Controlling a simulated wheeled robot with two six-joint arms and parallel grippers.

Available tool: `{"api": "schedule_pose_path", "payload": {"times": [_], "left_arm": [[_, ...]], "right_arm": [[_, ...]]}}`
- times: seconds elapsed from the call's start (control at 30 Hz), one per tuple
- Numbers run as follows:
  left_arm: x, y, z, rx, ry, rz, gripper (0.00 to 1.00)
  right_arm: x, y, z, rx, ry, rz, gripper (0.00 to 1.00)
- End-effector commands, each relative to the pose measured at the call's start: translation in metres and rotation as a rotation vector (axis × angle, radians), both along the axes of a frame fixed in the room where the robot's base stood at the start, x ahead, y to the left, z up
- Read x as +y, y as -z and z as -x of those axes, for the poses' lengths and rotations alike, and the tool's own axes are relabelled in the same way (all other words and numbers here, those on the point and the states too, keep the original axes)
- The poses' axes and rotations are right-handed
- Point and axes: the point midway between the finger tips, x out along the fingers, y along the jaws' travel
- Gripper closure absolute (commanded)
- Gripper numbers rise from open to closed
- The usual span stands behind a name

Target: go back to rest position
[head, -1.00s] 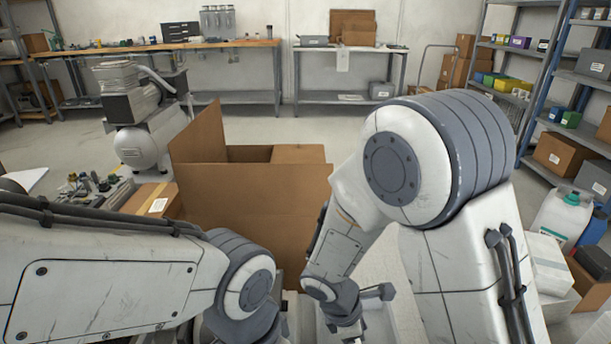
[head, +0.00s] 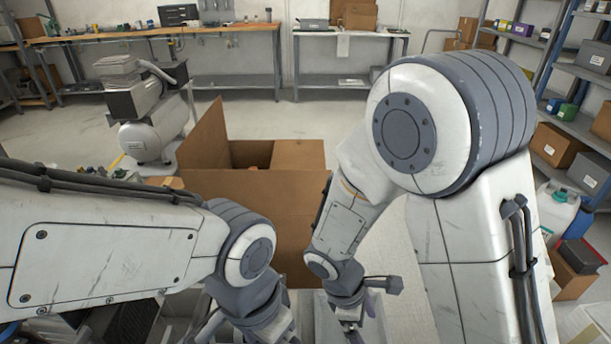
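My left arm comes in from the left, and its gripper (head: 282,335) is at the bottom centre, cut off by the lower edge. My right arm reaches down on the right, and its gripper (head: 362,328) is at the bottom, right of the left one. The fingertips of the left gripper are out of frame, and those of the right are small and partly cut off. I cannot see anything held in either. An open cardboard box (head: 240,190) stands just beyond both grippers, with its flaps up. A dental compressor (head: 148,130) stands on the floor behind it to the left.
Workbenches (head: 225,42) line the back wall. Shelving with cartons (head: 556,145) stands at the right. A white jug (head: 563,212) and a dark box (head: 583,257) are at the lower right. The floor (head: 250,115) between the box and the benches is clear.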

Motion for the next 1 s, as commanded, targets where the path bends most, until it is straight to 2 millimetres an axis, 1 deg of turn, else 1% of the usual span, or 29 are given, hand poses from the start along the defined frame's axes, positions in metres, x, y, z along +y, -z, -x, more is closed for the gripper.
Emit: {"api": "schedule_pose_path", "payload": {"times": [0.03, 1.0], "left_arm": [[0.0, -0.015, 0.0, 0.0, 0.0, 0.0, 0.01], [0.0, -0.145, 0.0, 0.0, -0.001, 0.0, 0.01]], "right_arm": [[-0.001, -0.013, -0.002, -0.001, 0.022, 0.0, 0.0], [-0.015, -0.125, -0.032, -0.009, 0.43, -0.003, 0.0]]}}
